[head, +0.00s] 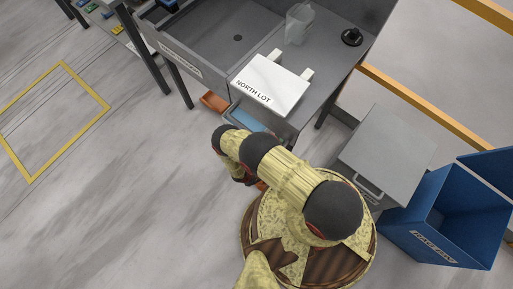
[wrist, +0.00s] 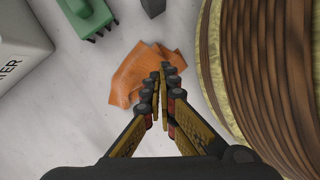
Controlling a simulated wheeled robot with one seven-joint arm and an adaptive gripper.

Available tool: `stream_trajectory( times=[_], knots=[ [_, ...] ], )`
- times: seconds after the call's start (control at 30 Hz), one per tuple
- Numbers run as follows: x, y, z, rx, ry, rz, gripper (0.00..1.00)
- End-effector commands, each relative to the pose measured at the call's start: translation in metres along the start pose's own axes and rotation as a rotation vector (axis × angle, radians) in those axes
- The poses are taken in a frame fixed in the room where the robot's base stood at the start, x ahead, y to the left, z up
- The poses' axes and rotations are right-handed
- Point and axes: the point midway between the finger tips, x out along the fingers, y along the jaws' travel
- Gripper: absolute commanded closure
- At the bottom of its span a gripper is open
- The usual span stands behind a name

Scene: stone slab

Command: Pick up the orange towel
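The orange towel (wrist: 134,76) lies crumpled, with folds, on the grey floor in the wrist view. My gripper (wrist: 163,70) reaches down over the towel's right part, its two fingers close together with the tips at the cloth. It looks shut on a fold of the towel; the pinched part is hidden by the fingertips. In the head view a small patch of the orange towel (head: 261,186) shows beside my base, and the gripper is mostly hidden beneath my arm.
A grey cabinet (head: 386,150) and a blue bin (head: 453,215) stand at right. A green object (wrist: 87,15) lies beyond the towel. Open floor (head: 110,210) is at left.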

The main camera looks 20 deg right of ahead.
Motion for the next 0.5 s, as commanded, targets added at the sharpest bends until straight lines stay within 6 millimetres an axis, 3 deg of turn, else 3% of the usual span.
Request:
stream_trajectory(
  times=[0.5],
  knots=[
    [-0.0001, 0.0000, 0.0000, 0.000, 0.000, 0.000, 0.69]
  ],
)
